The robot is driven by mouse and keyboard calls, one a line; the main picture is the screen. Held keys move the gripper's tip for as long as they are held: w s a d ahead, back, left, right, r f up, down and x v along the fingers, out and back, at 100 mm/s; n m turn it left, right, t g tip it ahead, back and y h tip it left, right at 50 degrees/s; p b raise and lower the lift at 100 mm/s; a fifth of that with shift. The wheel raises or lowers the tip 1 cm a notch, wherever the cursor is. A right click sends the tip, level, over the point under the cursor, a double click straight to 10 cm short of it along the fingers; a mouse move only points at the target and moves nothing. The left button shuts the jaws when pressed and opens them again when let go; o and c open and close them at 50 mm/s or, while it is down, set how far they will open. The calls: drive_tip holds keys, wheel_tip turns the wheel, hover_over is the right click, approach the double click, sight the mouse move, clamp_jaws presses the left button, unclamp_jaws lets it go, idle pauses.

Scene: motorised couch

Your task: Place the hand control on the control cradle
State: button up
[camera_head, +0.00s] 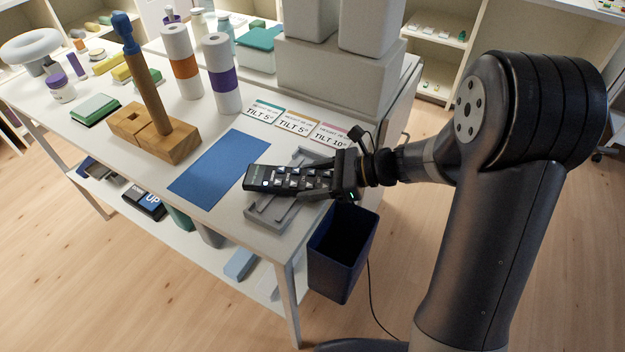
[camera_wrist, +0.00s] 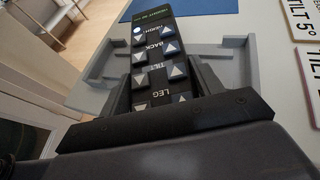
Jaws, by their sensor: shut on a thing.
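The hand control (camera_head: 290,179) is a dark grey remote with several arrow buttons and a small display. My gripper (camera_head: 335,179) is shut on its near end, at the right. In the wrist view the hand control (camera_wrist: 155,55) shows labels such as BACK, TILT and LEG; its lower end is hidden by my gripper (camera_wrist: 165,120). The control cradle (camera_head: 268,215) is a grey tray at the table's front right corner; it also shows in the wrist view (camera_wrist: 237,60). The hand control is over the cradle; I cannot tell whether they touch.
A blue mat (camera_head: 218,168) lies left of the cradle. Several TILT cards (camera_head: 297,122) lie behind it. A wooden block with a post (camera_head: 160,130) and two wrapped rolls (camera_head: 222,80) stand further back. A dark blue bin (camera_head: 340,255) stands below the table's right end.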

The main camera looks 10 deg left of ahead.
drive_tip(key=o, duration=0.6)
drive_tip(key=shift+f, duration=0.15)
drive_tip(key=o, duration=0.5)
drive_tip(key=shift+r, duration=0.35)
drive_tip(key=v, duration=1.2)
drive_tip(key=shift+d+f+p, duration=0.1)
drive_tip(key=shift+f+p, duration=0.05)
drive_tip(key=shift+p, duration=0.15)
